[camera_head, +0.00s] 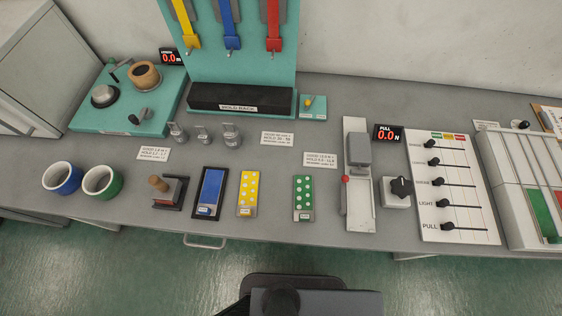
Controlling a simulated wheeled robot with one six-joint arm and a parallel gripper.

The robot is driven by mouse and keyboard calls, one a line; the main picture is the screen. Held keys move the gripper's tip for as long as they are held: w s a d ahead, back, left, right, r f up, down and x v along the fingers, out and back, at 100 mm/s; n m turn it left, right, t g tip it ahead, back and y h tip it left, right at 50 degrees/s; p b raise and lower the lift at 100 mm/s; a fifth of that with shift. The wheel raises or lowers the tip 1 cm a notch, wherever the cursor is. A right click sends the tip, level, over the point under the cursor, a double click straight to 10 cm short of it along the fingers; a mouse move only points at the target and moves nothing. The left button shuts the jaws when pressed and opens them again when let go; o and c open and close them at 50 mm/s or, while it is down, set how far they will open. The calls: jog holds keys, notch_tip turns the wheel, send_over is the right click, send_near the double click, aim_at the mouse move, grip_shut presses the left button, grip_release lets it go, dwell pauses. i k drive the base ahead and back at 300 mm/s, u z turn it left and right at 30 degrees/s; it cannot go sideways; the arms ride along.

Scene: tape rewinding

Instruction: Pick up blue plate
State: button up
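A flat blue rectangular plate (212,186) lies on the grey counter, left of the middle and near its front edge. It sits in or on a dark frame, and a small white label shows at its lower end. A yellow plate with pale dots (249,190) lies to its right, and a green plate with white dots (303,196) lies farther right. My gripper cannot be made out in this view.
A stamp-like tool with a wooden knob (168,192) stands close left of the blue plate. Blue (62,178) and green (102,182) ring-shaped cups stand farther left. Metal weights (204,134) stand behind. A slider panel (455,195) is at right.

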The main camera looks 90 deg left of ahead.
aim_at(212, 189)
jog(key=z, duration=0.05)
jog(key=i, duration=0.8)
jog(key=u, duration=5.1)
jog(key=i, duration=0.5)
jog(key=u, duration=0.05)
